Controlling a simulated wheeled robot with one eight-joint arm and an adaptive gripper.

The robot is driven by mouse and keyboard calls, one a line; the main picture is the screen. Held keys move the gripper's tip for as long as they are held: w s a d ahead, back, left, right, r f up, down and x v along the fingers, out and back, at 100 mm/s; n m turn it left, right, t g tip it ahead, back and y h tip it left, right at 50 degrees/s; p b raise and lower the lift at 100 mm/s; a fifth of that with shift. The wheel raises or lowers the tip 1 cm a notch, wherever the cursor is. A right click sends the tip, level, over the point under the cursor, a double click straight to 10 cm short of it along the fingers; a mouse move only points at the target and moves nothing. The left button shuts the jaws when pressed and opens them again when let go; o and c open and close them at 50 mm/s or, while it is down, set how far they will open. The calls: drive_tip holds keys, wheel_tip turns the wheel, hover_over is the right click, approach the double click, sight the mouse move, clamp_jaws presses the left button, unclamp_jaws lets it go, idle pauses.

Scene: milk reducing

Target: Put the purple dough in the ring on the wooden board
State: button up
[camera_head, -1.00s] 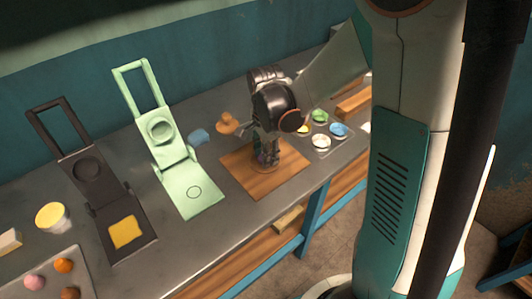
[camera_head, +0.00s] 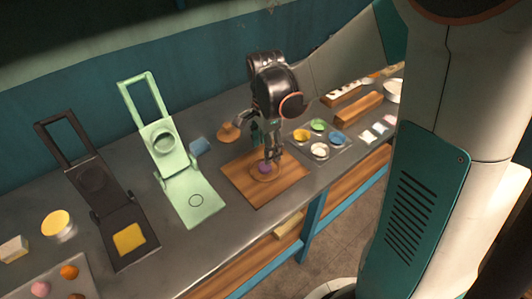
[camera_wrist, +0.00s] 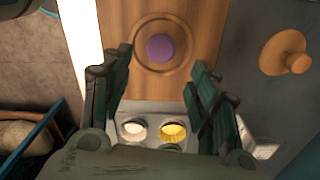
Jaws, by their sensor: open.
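The purple dough (camera_wrist: 159,48) lies inside the ring (camera_wrist: 136,42) on the wooden board (camera_wrist: 205,20). In the head view the dough (camera_head: 265,168) shows below my gripper's fingers, with the ring (camera_head: 276,175) around it on the board (camera_head: 240,185). My gripper (camera_head: 272,155) is over the board, pointing down. In the wrist view my gripper (camera_wrist: 155,75) has its fingers spread wide on either side with nothing between them, and the dough shows apart from both fingers.
A green press (camera_head: 190,200) and a dark press (camera_head: 128,262) holding a yellow square stand open at left. A wooden knobbed stamp (camera_head: 228,131) and a blue piece (camera_head: 200,146) lie behind the board. A tray of coloured bowls (camera_head: 322,157) sits at right.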

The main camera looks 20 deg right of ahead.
drive_tip(key=s+r+n+t+p, duration=0.1)
drive_tip(key=s+r+n+t, duration=0.6)
drive_tip(key=s+r+n, duration=0.7)
drive_tip(key=shift+s+a+r+n, duration=0.25)
drive_tip(key=shift+s+n, duration=0.3)
drive_tip(key=shift+n, duration=0.75)
